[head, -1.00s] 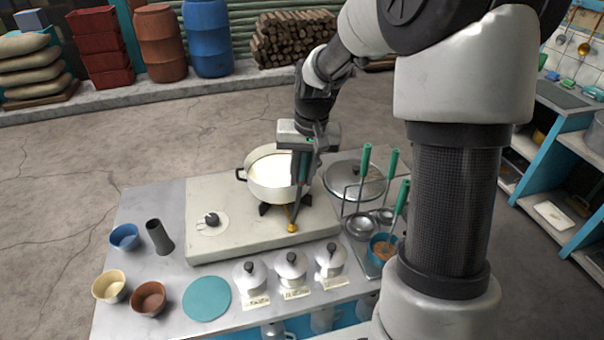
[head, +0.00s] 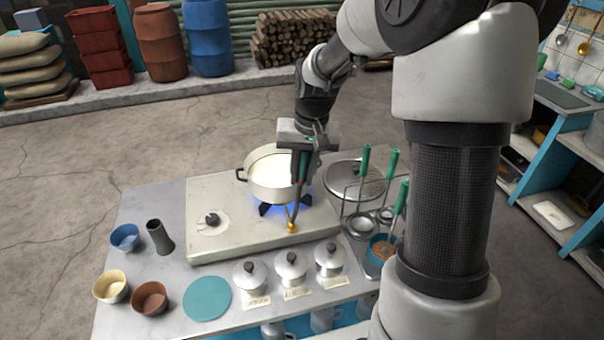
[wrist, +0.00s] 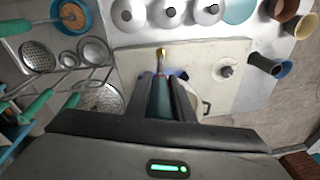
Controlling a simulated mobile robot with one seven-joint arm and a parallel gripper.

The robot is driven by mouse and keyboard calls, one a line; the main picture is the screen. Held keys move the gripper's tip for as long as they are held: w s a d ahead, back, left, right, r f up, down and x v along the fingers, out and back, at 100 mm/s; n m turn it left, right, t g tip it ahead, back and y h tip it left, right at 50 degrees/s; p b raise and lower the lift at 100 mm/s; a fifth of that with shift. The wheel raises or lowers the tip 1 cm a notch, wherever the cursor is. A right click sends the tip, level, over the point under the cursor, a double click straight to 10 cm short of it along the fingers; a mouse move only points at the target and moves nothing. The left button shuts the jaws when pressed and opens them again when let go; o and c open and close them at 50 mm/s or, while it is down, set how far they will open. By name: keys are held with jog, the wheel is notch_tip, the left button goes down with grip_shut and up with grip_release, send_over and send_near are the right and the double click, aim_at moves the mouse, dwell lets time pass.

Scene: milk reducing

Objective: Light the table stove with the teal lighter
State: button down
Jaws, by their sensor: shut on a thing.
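The table stove (head: 235,237) is a pale slab on the metal table, with a dark knob (head: 211,219) at its left. Blue flame (head: 276,205) shows under the white pot (head: 270,187) on the burner. My gripper (head: 301,180) is above the stove at the pot's right front side, pointing down. In the wrist view it is shut on the teal lighter (wrist: 161,98), held between the two dark fingers.
Several lidded canisters (head: 291,268) line the front edge, with a teal disc (head: 207,299) beside them. Small bowls (head: 110,287) stand at left.

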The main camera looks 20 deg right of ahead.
notch_tip(320, 180, up, 7)
jog(key=p, duration=0.4)
jog(key=shift+r+p, duration=0.2)
jog(key=shift+p, duration=0.15)
